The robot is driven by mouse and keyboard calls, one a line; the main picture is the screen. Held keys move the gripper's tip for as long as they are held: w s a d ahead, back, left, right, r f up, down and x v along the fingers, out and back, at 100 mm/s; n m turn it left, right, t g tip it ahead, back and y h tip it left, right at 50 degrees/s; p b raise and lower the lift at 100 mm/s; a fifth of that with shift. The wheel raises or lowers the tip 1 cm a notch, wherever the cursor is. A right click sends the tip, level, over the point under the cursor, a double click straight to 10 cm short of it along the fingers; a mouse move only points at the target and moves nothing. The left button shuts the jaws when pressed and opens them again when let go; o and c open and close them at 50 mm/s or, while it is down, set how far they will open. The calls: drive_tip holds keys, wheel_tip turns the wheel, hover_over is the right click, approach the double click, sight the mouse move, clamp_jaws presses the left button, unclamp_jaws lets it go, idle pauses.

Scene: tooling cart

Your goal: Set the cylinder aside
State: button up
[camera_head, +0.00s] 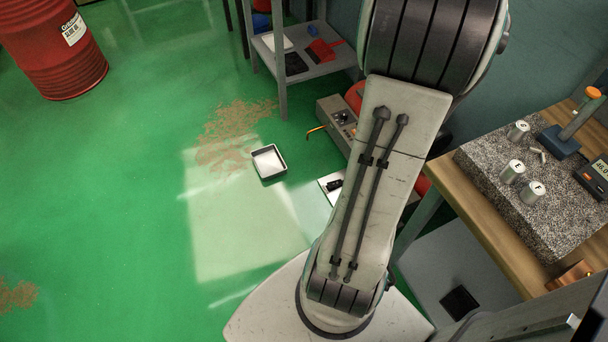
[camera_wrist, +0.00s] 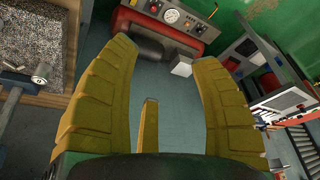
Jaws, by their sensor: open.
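Several silver metal cylinders with letters on top stand on a speckled granite plate (camera_head: 590,210) at the right of the head view. One cylinder (camera_head: 518,130) is at the back, its letter hard to read. Another cylinder (camera_head: 512,171), marked E, and a third (camera_head: 532,192), marked F, stand nearer. A small metal piece (camera_head: 539,155) lies among them. In the wrist view, a metal cylinder (camera_wrist: 42,72) shows at the left by the granite plate (camera_wrist: 36,40). My gripper (camera_wrist: 165,52) is open and empty, its yellow fingers to the right of the plate, above floor.
The plate lies on a wooden bench (camera_head: 470,205). A blue-based stand (camera_head: 559,141) and a digital readout (camera_head: 597,177) stand beside the cylinders. A grey shelf (camera_head: 310,65), an empty tray (camera_head: 268,162) and a red drum (camera_head: 55,50) are farther left. The green floor is mostly clear.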

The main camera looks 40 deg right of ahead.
drive_tip(key=w+a+n+t+y, duration=0.1)
drive_tip(key=w+a+n, duration=0.15)
drive_tip(key=a, duration=0.85)
drive_tip(key=w+a+n+y, duration=0.15)
drive_tip(key=a+n, duration=0.25)
drive_tip(key=a, duration=0.8)
drive_tip(key=s+a+f+n, duration=0.2)
drive_tip(key=s+a, duration=0.1)
drive_tip(key=a, duration=0.3)
drive_tip(key=s+a+f+n+y, duration=0.1)
drive_tip(key=s+a+f+n, duration=0.2)
drive_tip(key=a, duration=0.4)
drive_tip(key=shift+s+a+t, duration=0.3)
drive_tip(key=shift+s, duration=0.45)
drive_tip(key=shift+d+n, duration=0.1)
drive_tip(key=shift+n, duration=0.15)
